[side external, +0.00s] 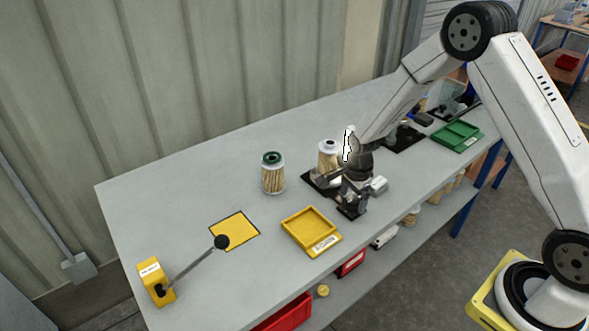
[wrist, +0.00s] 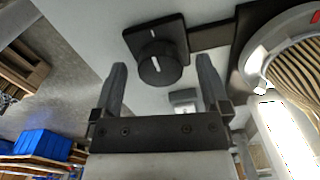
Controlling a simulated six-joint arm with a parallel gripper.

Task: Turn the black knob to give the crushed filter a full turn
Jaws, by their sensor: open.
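The black knob (wrist: 158,68) sits on a square black plate and has a white pointer line on its top. My gripper (wrist: 161,84) is open, with one finger on each side of the knob in the wrist view; contact is not visible. In the side view my gripper (side external: 352,190) is low over the bench and largely hides the knob. A pleated cream filter (side external: 328,156) stands upright on a black base just left of my gripper. Its pleats and grey rim show at the right of the wrist view (wrist: 296,66). I cannot tell how crushed it is.
A green-topped filter (side external: 272,176) stands left on the grey bench (side external: 180,190). A yellow tray (side external: 334,245), a yellow mat (side external: 230,233) and a lever with a black ball (side external: 221,242) are nearer the front left. A green tray (side external: 458,137) lies beyond my arm.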

